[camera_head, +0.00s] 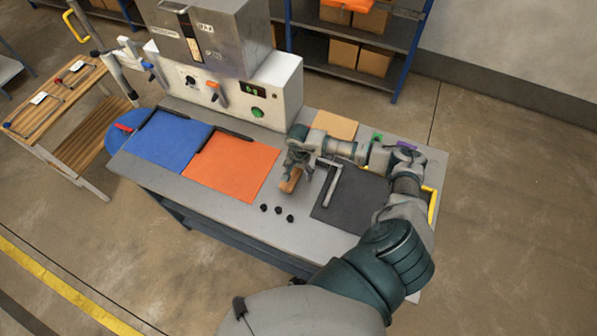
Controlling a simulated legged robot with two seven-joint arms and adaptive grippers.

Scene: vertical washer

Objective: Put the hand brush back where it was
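The hand brush appears to be the small brown wooden piece (290,181) on the grey table, between the orange mat and the black mat. Its upper end is hidden by my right gripper, and its bristles cannot be made out. My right gripper (294,172) points down at the brush, with its fingers at or just above the brush's upper end. Whether the fingers are closed on it cannot be told at this size. My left gripper is not in view.
On the grey table (225,212) lie a blue mat (168,138), an orange mat (232,167) and a black mat (345,207). Three black knobs (278,209) sit near the front edge. A washer machine (275,88) stands behind.

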